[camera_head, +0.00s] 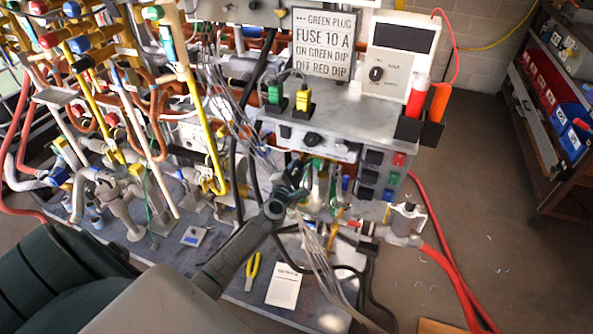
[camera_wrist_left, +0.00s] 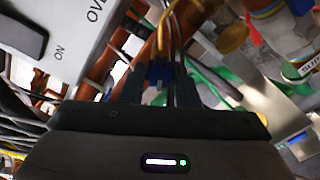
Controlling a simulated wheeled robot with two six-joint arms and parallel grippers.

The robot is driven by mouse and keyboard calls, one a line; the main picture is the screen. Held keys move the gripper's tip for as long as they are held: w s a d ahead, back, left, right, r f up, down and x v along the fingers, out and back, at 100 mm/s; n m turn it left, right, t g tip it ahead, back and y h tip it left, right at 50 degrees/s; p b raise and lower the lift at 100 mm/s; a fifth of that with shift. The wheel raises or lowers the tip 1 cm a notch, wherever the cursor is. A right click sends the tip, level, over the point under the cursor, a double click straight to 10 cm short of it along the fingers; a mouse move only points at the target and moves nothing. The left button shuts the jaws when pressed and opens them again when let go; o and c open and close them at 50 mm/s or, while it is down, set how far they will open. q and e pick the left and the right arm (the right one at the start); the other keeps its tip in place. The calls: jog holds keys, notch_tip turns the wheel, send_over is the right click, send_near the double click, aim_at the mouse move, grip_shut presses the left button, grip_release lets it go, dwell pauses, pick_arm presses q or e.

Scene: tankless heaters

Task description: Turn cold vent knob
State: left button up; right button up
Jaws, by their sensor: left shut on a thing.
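My left gripper (camera_head: 291,180) reaches in from the lower left to the crowded pipework below the grey control box. In the left wrist view its two dark fingers (camera_wrist_left: 160,88) are close together around a small blue part (camera_wrist_left: 157,74), which looks like a knob. A yellow or brass line and dark wires run just beyond it. In the head view my gripper and the clutter hide this blue part. I cannot read a label that marks it as the cold vent knob. My right gripper is not in view.
The grey control box (camera_head: 350,117) stands just above my gripper, with a multimeter (camera_head: 400,50) on top. Thin wires (camera_head: 318,262) hang close beside my wrist. Yellow pliers (camera_head: 252,271) and a white card (camera_head: 284,286) lie on the bench. Red hoses (camera_head: 440,240) run at the right.

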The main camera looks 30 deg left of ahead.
pick_arm(q)
jog(key=shift+f+n, duration=0.1)
jog(key=shift+n, duration=0.3)
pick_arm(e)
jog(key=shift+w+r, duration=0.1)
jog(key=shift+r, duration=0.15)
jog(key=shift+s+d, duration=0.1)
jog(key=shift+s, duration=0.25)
